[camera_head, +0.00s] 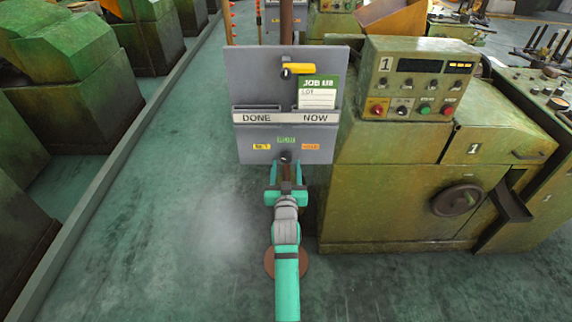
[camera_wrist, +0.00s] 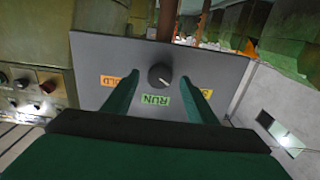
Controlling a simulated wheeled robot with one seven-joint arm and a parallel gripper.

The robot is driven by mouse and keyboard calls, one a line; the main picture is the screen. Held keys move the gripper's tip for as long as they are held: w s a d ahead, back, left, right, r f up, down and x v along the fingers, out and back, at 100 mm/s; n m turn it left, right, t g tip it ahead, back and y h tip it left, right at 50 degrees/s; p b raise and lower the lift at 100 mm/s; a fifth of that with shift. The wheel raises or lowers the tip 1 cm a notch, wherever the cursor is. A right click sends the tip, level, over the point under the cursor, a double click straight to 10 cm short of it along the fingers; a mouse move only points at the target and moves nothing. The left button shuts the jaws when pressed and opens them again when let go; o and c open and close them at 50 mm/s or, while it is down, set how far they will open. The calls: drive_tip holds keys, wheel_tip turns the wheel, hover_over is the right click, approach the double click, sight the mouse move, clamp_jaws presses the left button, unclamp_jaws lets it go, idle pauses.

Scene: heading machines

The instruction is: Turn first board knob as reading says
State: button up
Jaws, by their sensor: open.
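The grey board (camera_head: 240,80) stands on a post before me. Its small dark knob (camera_head: 286,158) sits low in the middle, and shows clearly in the wrist view (camera_wrist: 160,75). My gripper (camera_head: 286,187) is open below the knob in the head view. In the wrist view its fingers (camera_wrist: 158,84) flank the knob, with gaps on both sides.
A green job card (camera_head: 318,88) stands in the NOW slot; the DONE slot (camera_head: 257,108) looks empty. A yellow lever (camera_head: 298,68) is above. Machine 1's control box (camera_head: 418,78) has a display too small to read. Its body (camera_head: 390,200) stands close right; floor left is clear.

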drive_tip(key=shift+w, duration=0.9)
drive_tip(key=c, duration=1.1)
drive_tip(key=shift+o, duration=0.2)
